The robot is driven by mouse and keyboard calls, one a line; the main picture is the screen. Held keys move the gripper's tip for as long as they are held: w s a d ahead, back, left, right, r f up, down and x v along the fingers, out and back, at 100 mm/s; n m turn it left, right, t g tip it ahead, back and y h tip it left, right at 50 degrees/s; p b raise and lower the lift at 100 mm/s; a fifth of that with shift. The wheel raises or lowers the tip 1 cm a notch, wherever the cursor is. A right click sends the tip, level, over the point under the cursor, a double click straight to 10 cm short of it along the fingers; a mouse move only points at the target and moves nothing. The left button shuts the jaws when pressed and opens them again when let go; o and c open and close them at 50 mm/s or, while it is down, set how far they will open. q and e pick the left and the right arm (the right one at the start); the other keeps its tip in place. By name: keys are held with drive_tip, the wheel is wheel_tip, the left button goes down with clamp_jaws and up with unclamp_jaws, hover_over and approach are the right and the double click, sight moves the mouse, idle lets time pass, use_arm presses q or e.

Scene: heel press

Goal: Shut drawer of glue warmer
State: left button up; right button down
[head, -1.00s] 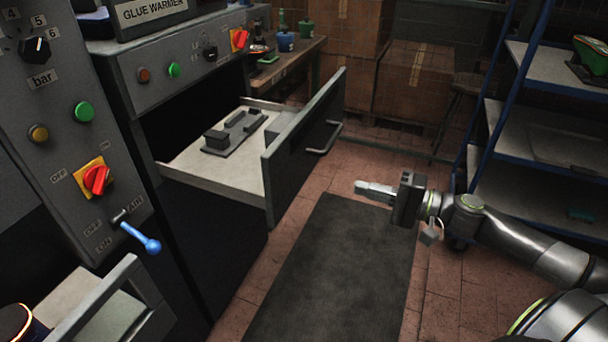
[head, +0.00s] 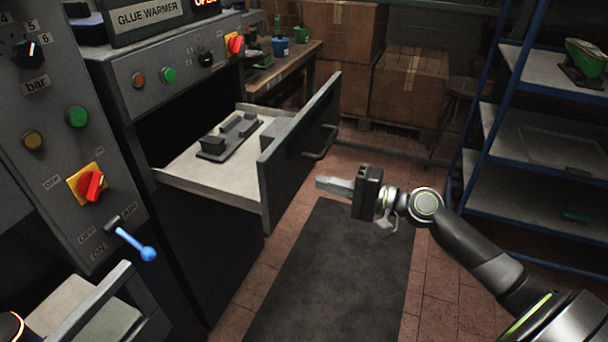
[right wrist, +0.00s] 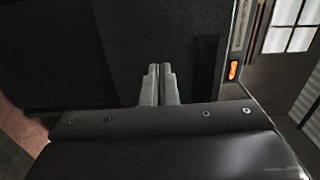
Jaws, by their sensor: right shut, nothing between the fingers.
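The glue warmer (head: 180,85) stands at the left, with its name on a plate on top. Its drawer (head: 262,120) is pulled out, and a dark grey fixture (head: 228,138) lies inside it. The drawer's dark front panel (head: 285,165) has a bar handle (head: 322,143) on its outer face. My right gripper (head: 322,184) is shut and empty, to the right of the drawer front and apart from it in the head view. In the right wrist view its closed fingers (right wrist: 160,84) point at a dark panel. My left gripper is not in view.
A control panel (head: 60,150) with a blue lever (head: 146,252) and a second open drawer (head: 90,300) are at the left. A blue shelf rack (head: 520,130) stands at the right. Boxes (head: 410,85) are at the back. A dark mat (head: 320,270) covers clear floor.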

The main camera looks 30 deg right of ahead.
sight(290, 175)
use_arm(q)
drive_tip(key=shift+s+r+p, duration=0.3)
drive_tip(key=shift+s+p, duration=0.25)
drive_tip(key=shift+p, duration=0.15)
use_arm(e)
drive_tip(key=shift+x, duration=2.85)
